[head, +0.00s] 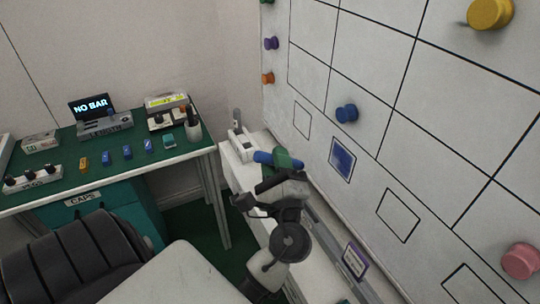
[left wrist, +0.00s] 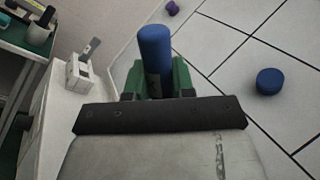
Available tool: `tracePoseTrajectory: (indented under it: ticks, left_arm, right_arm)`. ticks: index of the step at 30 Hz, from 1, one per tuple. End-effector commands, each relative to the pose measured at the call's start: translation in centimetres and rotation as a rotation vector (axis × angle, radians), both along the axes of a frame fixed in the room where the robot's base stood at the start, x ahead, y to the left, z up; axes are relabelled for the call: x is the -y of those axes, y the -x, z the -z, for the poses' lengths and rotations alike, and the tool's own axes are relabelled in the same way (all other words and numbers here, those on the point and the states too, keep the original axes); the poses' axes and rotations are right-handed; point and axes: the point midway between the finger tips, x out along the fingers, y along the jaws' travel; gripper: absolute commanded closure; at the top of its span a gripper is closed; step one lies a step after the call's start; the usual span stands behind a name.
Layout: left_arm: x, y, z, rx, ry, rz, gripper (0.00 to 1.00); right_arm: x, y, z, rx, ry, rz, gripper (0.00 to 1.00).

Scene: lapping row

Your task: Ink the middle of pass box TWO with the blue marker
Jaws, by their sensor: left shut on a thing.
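My left gripper (head: 284,160), with green fingertips, is shut on the blue marker (head: 264,157). The marker lies across the fingers in the head view. In the left wrist view the marker (left wrist: 155,48) sticks out between the green fingers. The whiteboard (head: 385,100) has several outlined boxes in a slanting row. One box (head: 342,160), right of my gripper, is largely filled with blue. An empty box (head: 302,119) is above left of it, and another empty box (head: 398,215) below right. I can read no box numbers. The marker appears apart from the blue-filled box. My right gripper is not in view.
A blue magnet (head: 346,113) sits above the filled box; yellow (head: 490,13) and pink (head: 521,261) magnets are farther right. A white ledge (head: 316,238) runs below the board. A green-topped table (head: 110,150) with small items stands left, and a dark chair (head: 75,262) in front.

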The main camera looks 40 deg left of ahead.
Motion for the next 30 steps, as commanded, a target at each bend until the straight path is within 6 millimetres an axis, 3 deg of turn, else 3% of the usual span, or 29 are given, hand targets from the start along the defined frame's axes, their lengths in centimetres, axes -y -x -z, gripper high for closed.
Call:
tracePoseTrajectory:
  ticks: [15, 30]
  left_arm:
    - [2.0, -4.8, 0.0, 0.000, -0.001, -0.001, 1.00]
    - [2.2, -5.2, 0.0, -0.001, -0.001, 0.000, 1.00]
  right_arm:
    - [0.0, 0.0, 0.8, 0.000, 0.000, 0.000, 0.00]
    - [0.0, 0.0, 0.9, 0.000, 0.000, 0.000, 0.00]
